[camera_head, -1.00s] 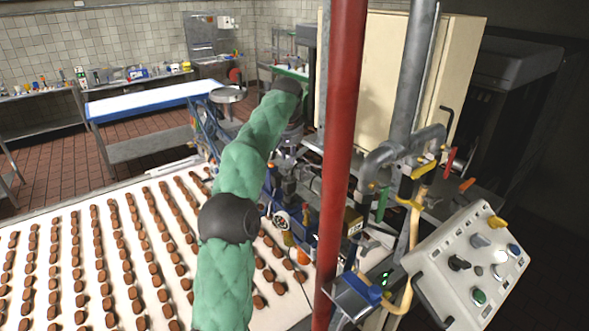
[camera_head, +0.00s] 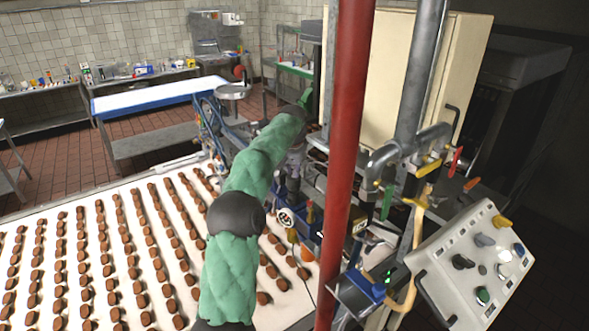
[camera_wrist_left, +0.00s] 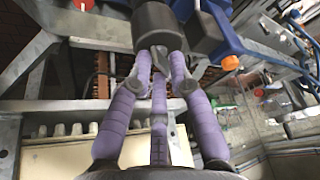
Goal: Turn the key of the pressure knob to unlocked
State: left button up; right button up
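In the left wrist view, the purple fingers of my left gripper (camera_wrist_left: 159,66) lean inward. Their tips are close together just below a dark grey round body (camera_wrist_left: 160,26), which looks like the pressure knob. A small grey piece (camera_wrist_left: 146,63) shows between the tips and may be its key. I cannot tell whether the fingers grip it, nor which way the key is turned. In the head view, the green-sleeved left arm reaches towards the machinery behind the conveyor, and its grey hand (camera_head: 294,160) is partly hidden. I cannot make out the knob there. My right gripper is in neither view.
A red pole (camera_head: 344,170) stands just right of my left arm. A control panel (camera_head: 455,290) and grey pipes (camera_head: 410,150) are farther right. A white conveyor (camera_head: 105,215) with rows of brown pieces fills the lower left. An orange cap (camera_wrist_left: 290,61) shows in the wrist view.

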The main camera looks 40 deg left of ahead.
pick_arm(q)
grip_shut()
jog(key=n+p, duration=0.1)
jog(key=n, duration=0.1)
jog(key=n+g+y+p, duration=0.1)
jog(key=p, duration=0.1)
jog(key=shift+w+r+n, duration=0.15)
jog(key=shift+n, duration=0.25)
jog(key=n+g+p, duration=0.1)
jog(key=n+p, duration=0.1)
jog(key=n, duration=0.1)
jog(key=shift+w+n+y, duration=0.1)
jog(key=shift+n+y, duration=0.2)
jog(key=shift+y, duration=0.1)
jog(key=shift+n+g+p, duration=0.4)
jog(key=shift+n+p, duration=0.1)
jog(key=shift+n, duration=0.4)
jog(key=shift+w+n+g, duration=0.1)
jog(key=shift+n+g, duration=0.4)
jog(key=shift+n, duration=0.6)
jog(key=shift+a+n, duration=0.1)
jog(key=shift+n, duration=0.3)
